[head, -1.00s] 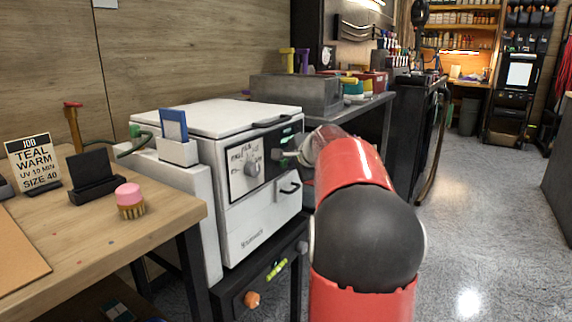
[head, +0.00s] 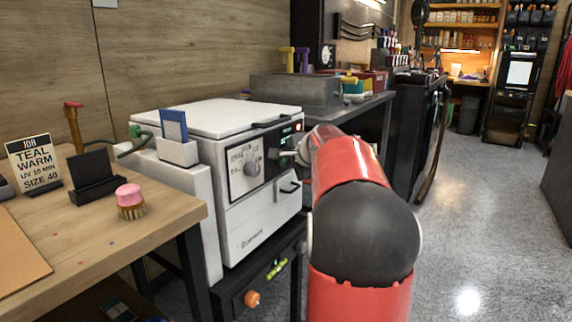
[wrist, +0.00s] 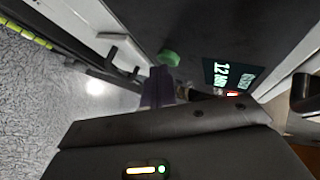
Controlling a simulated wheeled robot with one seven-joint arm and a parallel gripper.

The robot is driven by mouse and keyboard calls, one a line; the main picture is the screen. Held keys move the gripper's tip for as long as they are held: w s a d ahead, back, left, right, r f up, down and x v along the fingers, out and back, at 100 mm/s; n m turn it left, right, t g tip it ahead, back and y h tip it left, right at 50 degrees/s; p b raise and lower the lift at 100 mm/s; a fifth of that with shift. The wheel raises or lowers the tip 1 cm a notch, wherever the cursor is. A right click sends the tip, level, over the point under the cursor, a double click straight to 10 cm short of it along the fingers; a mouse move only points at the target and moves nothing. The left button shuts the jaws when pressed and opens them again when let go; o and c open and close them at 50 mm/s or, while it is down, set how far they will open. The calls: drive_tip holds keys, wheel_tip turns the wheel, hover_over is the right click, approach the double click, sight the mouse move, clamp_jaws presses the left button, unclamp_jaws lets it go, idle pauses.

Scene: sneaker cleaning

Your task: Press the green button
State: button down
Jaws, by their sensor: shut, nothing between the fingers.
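The green button (wrist: 168,57) is a round knob on the dark panel of the white machine (head: 262,215). In the wrist view it shows just beyond the tips of my gripper (wrist: 160,72). My fingers are shut together with nothing between them and point toward the panel close to the button; I cannot tell whether they touch it. In the head view my gripper (head: 284,158) is at the right side of the machine's front, partly hidden by my arm, and the button cannot be made out there. A lit display (wrist: 222,75) sits to the right of the button in the wrist view.
A wooden table (head: 150,225) with a job sign (head: 34,163) and pink brush (head: 130,200) stands left. The floor to the right is clear.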

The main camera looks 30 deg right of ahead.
drive_tip(key=shift+s, duration=0.1)
drive_tip(key=shift+s+d+b, duration=0.25)
drive_tip(key=shift+s+b, duration=0.3)
drive_tip(key=shift+s, duration=0.2)
drive_tip(key=s+b, duration=0.1)
drive_tip(key=s+d, duration=0.1)
drive_tip(key=s, duration=0.1)
drive_tip(key=s+d+b, duration=0.1)
drive_tip(key=shift+s+b, duration=0.3)
idle(0.6)
